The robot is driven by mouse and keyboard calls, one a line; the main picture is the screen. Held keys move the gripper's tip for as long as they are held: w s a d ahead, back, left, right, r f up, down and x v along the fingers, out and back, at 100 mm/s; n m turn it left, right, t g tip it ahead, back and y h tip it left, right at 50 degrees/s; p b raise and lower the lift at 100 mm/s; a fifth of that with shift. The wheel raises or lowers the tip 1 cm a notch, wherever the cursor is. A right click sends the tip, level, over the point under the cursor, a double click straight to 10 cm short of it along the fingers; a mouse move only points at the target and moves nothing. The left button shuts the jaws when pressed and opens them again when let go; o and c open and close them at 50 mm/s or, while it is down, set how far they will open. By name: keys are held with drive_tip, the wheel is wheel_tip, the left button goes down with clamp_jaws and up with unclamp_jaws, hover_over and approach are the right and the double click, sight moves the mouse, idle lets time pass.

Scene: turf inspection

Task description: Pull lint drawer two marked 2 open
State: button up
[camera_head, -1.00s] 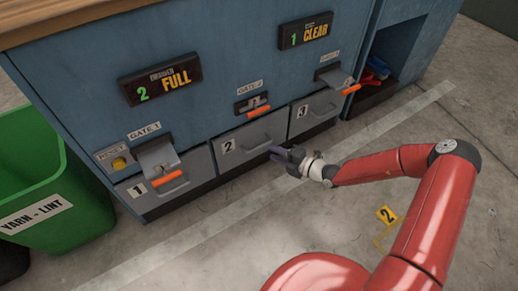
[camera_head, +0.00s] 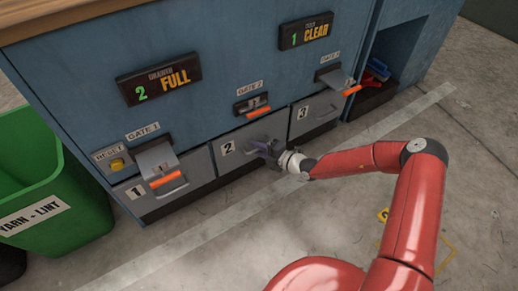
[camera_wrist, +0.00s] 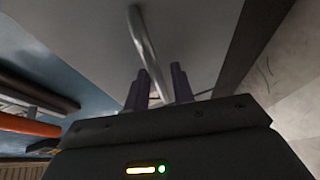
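Lint drawer two, marked 2 (camera_head: 229,149), is a grey front low in the blue cabinet, between drawers 1 and 3. It sits flush, closed. Its bar handle (camera_wrist: 148,42) shows large in the wrist view and runs down between my two fingers. In the head view, my gripper (camera_head: 264,148) is at this handle and covers part of it. In the wrist view, my gripper (camera_wrist: 160,85) has its dark fingers apart, one on each side of the bar; firm contact is not clear.
Drawer 1 (camera_head: 137,206) and drawer 3 (camera_head: 315,112) flank it. Gate levers with orange grips, such as the gate 2 lever (camera_head: 255,108), sit above. A sign (camera_head: 160,79) reads 2 FULL. A green yarn-lint bin (camera_head: 60,207) stands left. The floor in front is clear.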

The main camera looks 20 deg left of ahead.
clamp_jaws()
drive_tip(key=s+d+p, duration=0.9)
drive_tip(key=s+d, duration=0.9)
drive_tip(key=d, duration=0.3)
drive_tip(key=shift+s+d, duration=0.2)
drive_tip(key=shift+o, duration=1.2)
unclamp_jaws()
drive_tip(key=v, duration=0.8)
